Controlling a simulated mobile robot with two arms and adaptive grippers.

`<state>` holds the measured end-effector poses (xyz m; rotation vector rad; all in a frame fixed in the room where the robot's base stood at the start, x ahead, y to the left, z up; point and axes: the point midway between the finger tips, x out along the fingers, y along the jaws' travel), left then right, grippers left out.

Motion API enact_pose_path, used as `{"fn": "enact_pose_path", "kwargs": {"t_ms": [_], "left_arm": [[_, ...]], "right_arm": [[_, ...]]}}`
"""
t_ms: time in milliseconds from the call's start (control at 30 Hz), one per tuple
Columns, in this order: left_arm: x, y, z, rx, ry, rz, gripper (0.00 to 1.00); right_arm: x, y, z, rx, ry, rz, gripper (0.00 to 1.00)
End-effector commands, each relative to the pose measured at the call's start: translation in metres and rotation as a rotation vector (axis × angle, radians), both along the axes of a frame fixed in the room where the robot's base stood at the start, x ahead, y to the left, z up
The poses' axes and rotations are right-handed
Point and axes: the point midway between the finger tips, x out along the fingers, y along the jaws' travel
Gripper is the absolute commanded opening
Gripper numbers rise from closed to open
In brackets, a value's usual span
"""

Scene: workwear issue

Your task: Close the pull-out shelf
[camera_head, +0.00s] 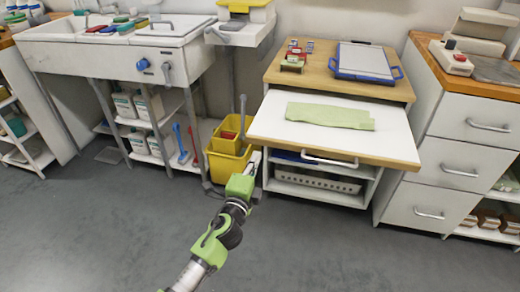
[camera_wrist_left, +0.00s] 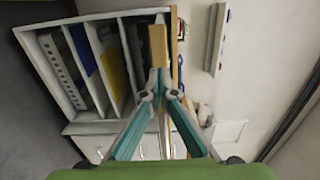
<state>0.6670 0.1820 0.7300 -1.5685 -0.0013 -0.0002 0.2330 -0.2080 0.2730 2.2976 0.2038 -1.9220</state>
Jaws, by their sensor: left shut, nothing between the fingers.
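The pull-out shelf (camera_head: 268,127) is a white board with a wooden front edge and a white bar handle (camera_head: 330,161). It stands pulled out from the wood-topped cabinet (camera_head: 402,90). A folded light green cloth (camera_head: 330,116) lies on it. My left gripper (camera_head: 256,158) is shut and empty, close to the shelf's left front corner; I cannot tell whether it touches. In the left wrist view, the shut fingers (camera_wrist_left: 159,84) point at the wooden edge of the shelf (camera_wrist_left: 158,45). My right gripper is not in view.
Yellow bins (camera_head: 225,150) stand left of the cabinet, beside a sink bench (camera_head: 130,45). A white drawer unit (camera_head: 450,150) stands to the right. A white basket (camera_head: 318,181) sits below the shelf. A blue-framed board (camera_head: 365,62) lies on the cabinet top. The front floor is clear.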

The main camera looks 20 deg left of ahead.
Motion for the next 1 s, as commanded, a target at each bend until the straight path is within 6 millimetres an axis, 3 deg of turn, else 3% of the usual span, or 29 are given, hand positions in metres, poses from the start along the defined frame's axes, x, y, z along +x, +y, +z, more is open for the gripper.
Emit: {"fn": "enact_pose_path", "kwargs": {"t_ms": [100, 300, 933, 1000], "left_arm": [[0.023, 0.0, 0.0, -0.001, -0.001, 0.0, 0.0], [0.046, -0.001, -0.001, -0.001, 0.001, -0.001, 0.0], [0.056, -0.001, -0.001, -0.002, 0.0, -0.001, 0.0], [0.061, -0.001, -0.001, -0.002, -0.001, -0.001, 0.0]], "right_arm": [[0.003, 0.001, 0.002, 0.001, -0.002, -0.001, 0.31], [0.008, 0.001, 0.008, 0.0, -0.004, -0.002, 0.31], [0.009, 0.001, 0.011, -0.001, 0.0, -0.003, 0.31], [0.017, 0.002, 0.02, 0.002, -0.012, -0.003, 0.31]]}}
